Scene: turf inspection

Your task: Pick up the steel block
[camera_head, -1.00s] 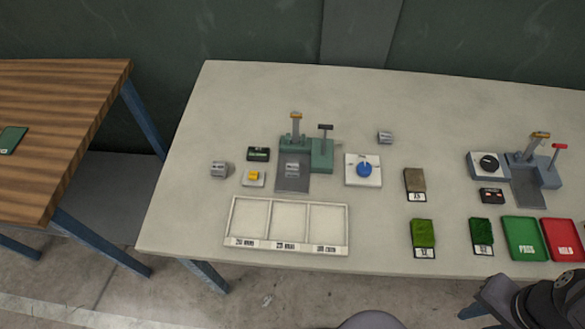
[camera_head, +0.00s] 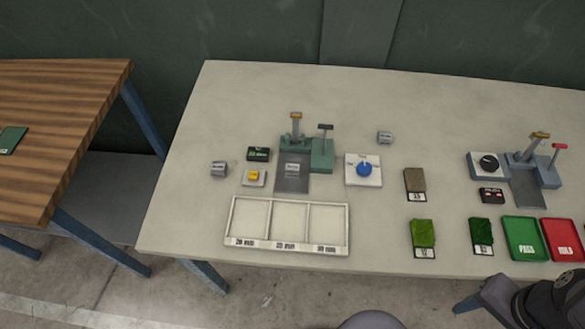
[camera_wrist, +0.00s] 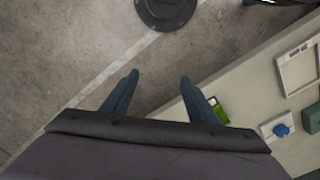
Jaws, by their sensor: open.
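Three small grey metal-looking blocks are on the pale table (camera_head: 250,100). One block (camera_head: 219,169) stands at the left, another block (camera_head: 292,169) is on the grey plate of the green press-like fixture (camera_head: 321,153), and a third block (camera_head: 385,137) stands to the right behind the blue dial. I cannot tell which is the steel block by its look. My gripper (camera_wrist: 158,80) is open in the wrist view, with nothing between its fingers, over the floor beside the table edge. In the head view only part of my arm shows at bottom right; the fingers are hidden.
A white three-compartment tray (camera_head: 288,246) lies at the front left. A yellow button (camera_head: 254,176), a blue dial (camera_head: 364,169), turf samples (camera_head: 423,233), green (camera_head: 525,238) and red (camera_head: 562,239) trays, and a second fixture (camera_head: 530,172) occupy the table. The back is mostly clear.

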